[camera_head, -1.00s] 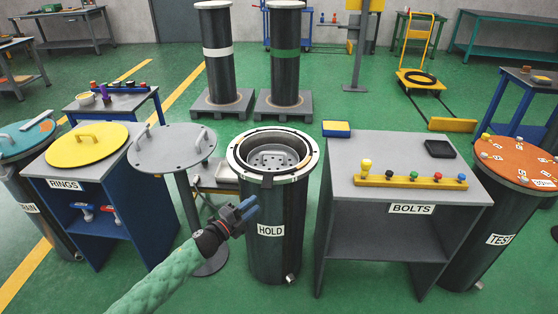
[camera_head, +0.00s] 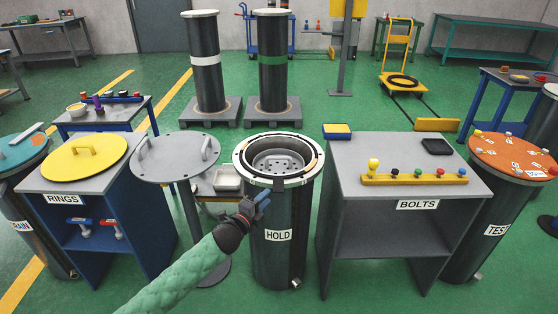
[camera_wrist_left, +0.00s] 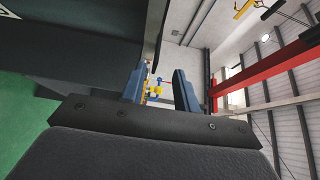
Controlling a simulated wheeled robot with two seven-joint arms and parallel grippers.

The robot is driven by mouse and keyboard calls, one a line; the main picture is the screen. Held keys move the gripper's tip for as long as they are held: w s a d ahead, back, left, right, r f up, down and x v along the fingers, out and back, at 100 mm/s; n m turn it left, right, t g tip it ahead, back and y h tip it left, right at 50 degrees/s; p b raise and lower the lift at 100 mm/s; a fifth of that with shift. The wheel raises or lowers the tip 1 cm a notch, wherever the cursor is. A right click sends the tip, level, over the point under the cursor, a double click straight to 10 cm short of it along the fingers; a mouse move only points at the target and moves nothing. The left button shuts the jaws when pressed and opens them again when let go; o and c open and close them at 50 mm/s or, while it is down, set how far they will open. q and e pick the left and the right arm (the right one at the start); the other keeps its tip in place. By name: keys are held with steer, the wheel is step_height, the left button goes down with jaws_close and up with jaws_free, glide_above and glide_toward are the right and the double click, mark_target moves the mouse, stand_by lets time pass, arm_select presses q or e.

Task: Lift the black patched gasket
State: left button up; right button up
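The HOLD cylinder (camera_head: 281,225) stands upright in the middle of the head view, with a pale flange on top. A dark ring (camera_head: 239,160) lies on this flange, with a small orange-tan patch at its right side; it looks like the black patched gasket. My left gripper (camera_head: 262,198) is just below the flange at the cylinder's front left, apart from the ring. In the left wrist view the blue fingers of my left gripper (camera_wrist_left: 160,72) stand apart with nothing between them. The ring does not show there. My right gripper is not in view.
A grey round stand (camera_head: 177,158) is left of the cylinder, and the RINGS table (camera_head: 60,184) with a yellow lid (camera_head: 85,157) is further left. The BOLTS table (camera_head: 400,150) is close on the right. Another black ring (camera_head: 403,80) lies on the yellow cart.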

mark_target(278, 189)
arm_select(q)
steer(key=p+x, duration=0.1)
steer(key=x, duration=0.5)
steer(key=shift+d+f+p, duration=0.15)
steer(key=shift+d+p, duration=0.2)
steer(key=shift+w+d+f, duration=0.15)
steer(key=shift+w+d, duration=0.05)
steer(key=shift+w, duration=0.2)
jaws_close()
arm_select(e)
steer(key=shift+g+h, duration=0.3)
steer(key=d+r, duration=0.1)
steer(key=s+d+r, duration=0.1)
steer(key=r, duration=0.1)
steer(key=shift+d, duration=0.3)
